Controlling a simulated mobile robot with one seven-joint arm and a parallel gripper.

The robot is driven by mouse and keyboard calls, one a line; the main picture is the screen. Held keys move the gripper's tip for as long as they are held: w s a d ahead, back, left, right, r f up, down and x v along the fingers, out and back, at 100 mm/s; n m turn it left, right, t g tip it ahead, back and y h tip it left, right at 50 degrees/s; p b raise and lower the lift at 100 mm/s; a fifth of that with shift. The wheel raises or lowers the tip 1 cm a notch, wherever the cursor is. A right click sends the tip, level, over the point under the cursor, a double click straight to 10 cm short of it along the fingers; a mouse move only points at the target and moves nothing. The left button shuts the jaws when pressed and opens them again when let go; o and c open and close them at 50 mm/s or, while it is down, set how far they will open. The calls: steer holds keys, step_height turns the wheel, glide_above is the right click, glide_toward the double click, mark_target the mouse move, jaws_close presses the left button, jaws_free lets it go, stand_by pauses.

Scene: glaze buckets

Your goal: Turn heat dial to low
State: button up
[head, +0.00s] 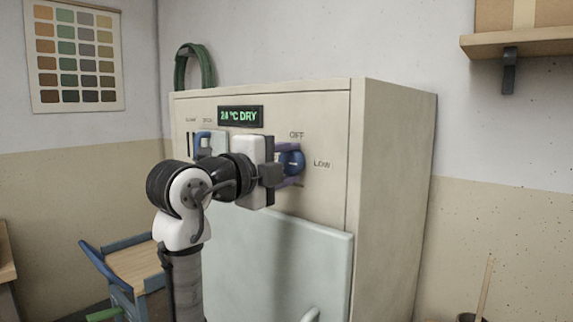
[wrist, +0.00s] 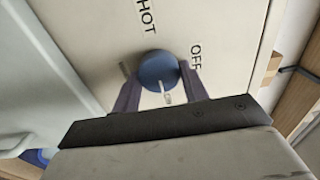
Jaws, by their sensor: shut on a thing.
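The heat dial (head: 293,161) is a round blue knob on the upper front of the cream cabinet (head: 393,180). OFF is printed above it and LOW to its right. In the wrist view the dial (wrist: 157,68) shows with HOT and OFF beside it; LOW is out of sight there. A pale mark on the dial points to the picture's bottom, away from HOT. My gripper (head: 288,165) reaches the panel from the left, its fingers above and below the dial. In the wrist view my gripper (wrist: 162,86) is shut on the dial, a finger on either side.
A green display (head: 240,117) reads 24 °C DRY. A blue-grey switch (head: 204,143) sits left of my gripper. A pale door with a handle (head: 310,315) lies below. A green loop (head: 194,64) sits at the cabinet's top left. A blue-framed stool (head: 130,265) stands at the lower left.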

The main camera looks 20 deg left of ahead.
steer(key=o, duration=0.9)
steer(key=shift+o, duration=0.2)
steer(key=shift+s, duration=0.1)
steer(key=b+v, duration=0.2)
steer(key=v, duration=1.1)
steer(key=shift+s+b, duration=0.3)
steer(key=shift+s, duration=0.05)
